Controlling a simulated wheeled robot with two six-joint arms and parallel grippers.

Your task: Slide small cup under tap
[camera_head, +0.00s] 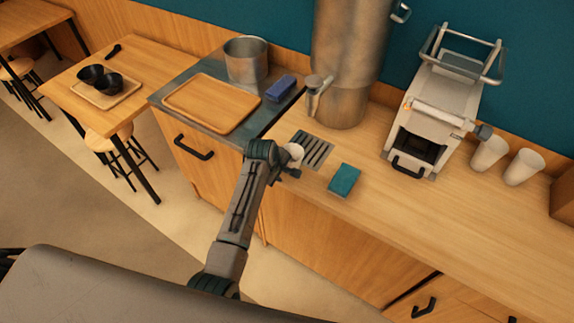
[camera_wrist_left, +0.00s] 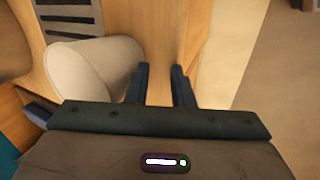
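A small white cup (camera_head: 295,152) stands on the counter at the near left edge of the tap's slotted drip grate (camera_head: 314,150). It shows large and pale in the left wrist view (camera_wrist_left: 92,75), its lower part hidden by my gripper body. The tap (camera_head: 316,92) juts from the base of a tall metal boiler (camera_head: 350,60). My left gripper (camera_head: 292,172) is right at the cup. In the left wrist view, its two dark fingers (camera_wrist_left: 160,85) stand apart with an empty gap, the cup just left of them. Whether they touch the cup is unclear. My right gripper is out of view.
A teal sponge (camera_head: 344,180) lies right of the grate. A wooden tray (camera_head: 212,103), a pot (camera_head: 246,60) and a blue block (camera_head: 281,88) are at left. A grey machine (camera_head: 440,105) and two white cups (camera_head: 523,167) stand at right. The front counter is clear.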

